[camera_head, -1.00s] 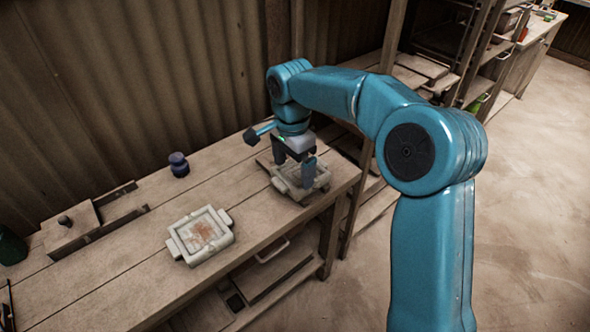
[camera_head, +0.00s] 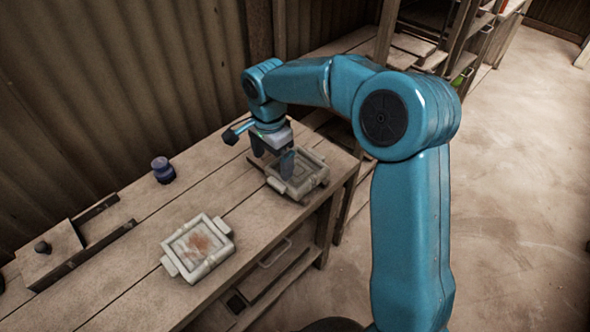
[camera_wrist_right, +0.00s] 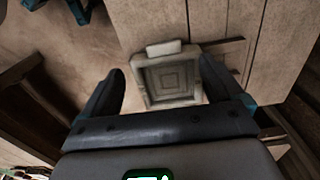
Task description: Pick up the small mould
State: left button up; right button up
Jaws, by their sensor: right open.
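A pale square mould (camera_head: 312,181) with concentric square ridges and side lugs lies on the bench near its right end. It also shows in the right wrist view (camera_wrist_right: 168,80), between and beyond the fingers. My right gripper (camera_head: 272,160) is open and empty, above the bench at the mould's left side in the head view; one finger hides part of its left edge. A second pale mould (camera_head: 198,247), with a reddish-brown stain inside, lies further left on the bench. The two look close in size, so I cannot tell which is called small. My left gripper is out of view.
The wooden bench (camera_head: 130,285) stands against a corrugated wall. A dark blue jar (camera_head: 163,170) stands behind the stained mould. Bare bench lies between the two moulds. Shelving stands beyond the bench's right end.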

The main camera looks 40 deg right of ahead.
send_over(274, 184)
jog(key=f, duration=0.2)
jog(key=s+f, duration=0.1)
jog(key=f, duration=0.1)
jog(key=shift+f, duration=0.4)
jog(key=shift+w+a+f+p, duration=0.1)
jog(key=shift+w+f+p, duration=0.05)
jog(key=shift+f, duration=0.8)
jog(key=shift+w+f+p, duration=0.1)
jog(key=shift+f+p, duration=0.1)
jog(key=shift+f, duration=0.75)
jog(key=shift+w+a+f+p, duration=0.1)
jog(key=shift+w+f+p, duration=0.05)
jog(key=shift+f, duration=0.8)
jog(key=shift+w+d, duration=0.1)
jog(key=c, duration=1.7)
